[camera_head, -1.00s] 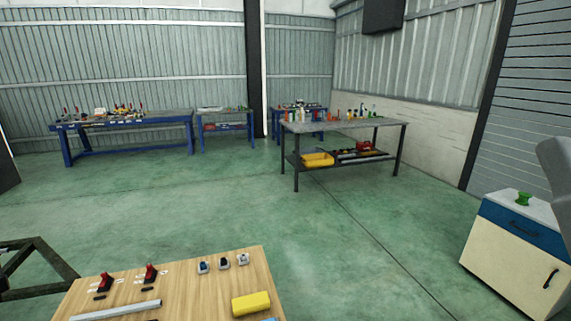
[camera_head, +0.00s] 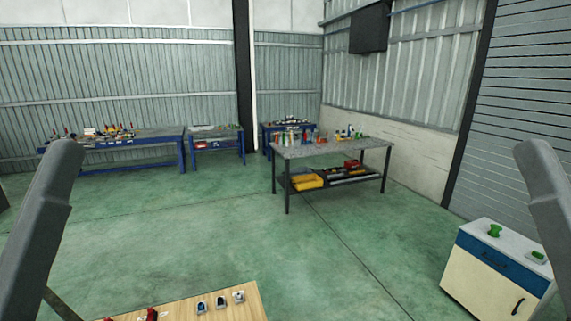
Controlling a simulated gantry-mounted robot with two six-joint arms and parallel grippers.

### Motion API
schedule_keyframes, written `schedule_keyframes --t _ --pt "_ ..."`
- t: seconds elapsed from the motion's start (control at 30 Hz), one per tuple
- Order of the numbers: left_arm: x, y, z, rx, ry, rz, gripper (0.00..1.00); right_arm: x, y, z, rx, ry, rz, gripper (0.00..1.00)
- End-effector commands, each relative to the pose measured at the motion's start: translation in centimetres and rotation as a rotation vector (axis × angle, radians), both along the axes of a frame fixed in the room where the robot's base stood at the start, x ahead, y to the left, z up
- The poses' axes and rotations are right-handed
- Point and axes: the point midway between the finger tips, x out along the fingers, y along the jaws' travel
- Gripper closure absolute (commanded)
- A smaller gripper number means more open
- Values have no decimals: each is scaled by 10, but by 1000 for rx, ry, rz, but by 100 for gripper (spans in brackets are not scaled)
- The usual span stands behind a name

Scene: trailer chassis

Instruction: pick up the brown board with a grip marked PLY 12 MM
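I cannot make out a brown board marked PLY 12 MM anywhere in the head view. A light wooden tabletop (camera_head: 190,305) shows at the bottom edge, mostly cut off by the frame. Grey links of my left and right arms rise at the two sides of the view. Neither gripper's fingers are in view.
A grey-topped workbench (camera_head: 335,149) with bottles on top and a yellow bin (camera_head: 307,181) below stands mid-room. Blue benches (camera_head: 150,139) line the back wall. A cream and blue cabinet (camera_head: 490,285) with green items stands at right. The green floor (camera_head: 200,220) between is open.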

Motion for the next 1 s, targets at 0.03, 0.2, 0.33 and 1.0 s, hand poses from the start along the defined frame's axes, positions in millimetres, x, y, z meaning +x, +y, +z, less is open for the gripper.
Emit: schedule_keyframes --t 0.03,0.2,0.33,1.0 --pt "0 0 48 0 0 0 0 0 0 48 0 0 0 50" --pt "0 0 93 1 1 1 0 0 0 93 0 0 0 50" --pt "0 0 100 1 1 1 0 0 0 100 0 1 0 50" --pt "-6 -4 102 104 -44 88 34 0 0 97 0 1 0 50"
